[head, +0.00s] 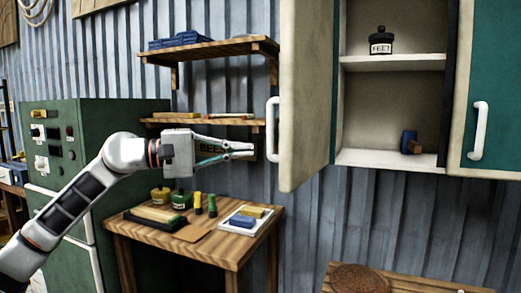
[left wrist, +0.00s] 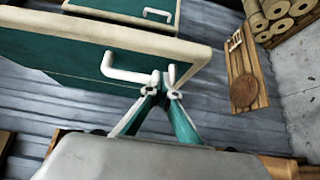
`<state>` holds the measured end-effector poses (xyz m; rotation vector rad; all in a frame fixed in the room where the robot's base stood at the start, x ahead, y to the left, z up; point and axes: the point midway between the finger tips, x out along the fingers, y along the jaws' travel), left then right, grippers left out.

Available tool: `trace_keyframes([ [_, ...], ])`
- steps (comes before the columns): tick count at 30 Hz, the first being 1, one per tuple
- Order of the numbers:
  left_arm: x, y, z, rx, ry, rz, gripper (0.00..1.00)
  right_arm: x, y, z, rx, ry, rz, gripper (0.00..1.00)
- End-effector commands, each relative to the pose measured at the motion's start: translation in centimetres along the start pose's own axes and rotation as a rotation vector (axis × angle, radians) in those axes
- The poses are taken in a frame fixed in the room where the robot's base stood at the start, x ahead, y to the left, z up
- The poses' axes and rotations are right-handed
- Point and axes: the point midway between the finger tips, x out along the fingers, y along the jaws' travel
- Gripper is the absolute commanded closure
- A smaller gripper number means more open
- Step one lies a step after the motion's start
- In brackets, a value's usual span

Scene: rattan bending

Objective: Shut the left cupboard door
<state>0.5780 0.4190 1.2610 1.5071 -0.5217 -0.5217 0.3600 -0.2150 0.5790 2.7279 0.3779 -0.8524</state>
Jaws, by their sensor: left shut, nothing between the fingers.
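The left cupboard door (head: 305,105) stands wide open in the head view, its cream edge and inner side toward me. Its white handle (head: 272,129) is on the door's left face. My left gripper (head: 252,150) is shut and empty, with its fingertips just left of the handle's lower part. In the left wrist view the green door face (left wrist: 90,60) with cream edge fills the upper left. The fingertips (left wrist: 163,78) of my left gripper are close to the handle (left wrist: 125,74); I cannot tell whether they touch. My right gripper is out of view.
The open cupboard (head: 395,105) holds a black labelled jar (head: 380,41) and a blue-and-brown item (head: 409,142). The right door (head: 497,90) has a white handle. Wall shelves (head: 210,47) and a wooden table (head: 230,250) with jars are near my left arm. A green cabinet (head: 110,115) stands left.

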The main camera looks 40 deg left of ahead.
Motion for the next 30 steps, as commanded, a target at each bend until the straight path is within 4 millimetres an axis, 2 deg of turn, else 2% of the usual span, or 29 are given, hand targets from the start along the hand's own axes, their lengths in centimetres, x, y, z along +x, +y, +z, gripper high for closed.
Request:
trace_keyframes([
  [4, 1.2, 0.3, 0.1, 0.004, 0.001, 0.003, 1.0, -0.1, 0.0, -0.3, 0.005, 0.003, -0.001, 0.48],
  [12, 3.5, 0.3, 2.4, 0.003, 0.001, 0.002, 1.0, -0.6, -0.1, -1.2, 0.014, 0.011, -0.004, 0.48],
  [30, 4.1, 0.0, 2.8, -0.001, 0.003, 0.0, 1.0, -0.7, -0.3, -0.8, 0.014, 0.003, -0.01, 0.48],
])
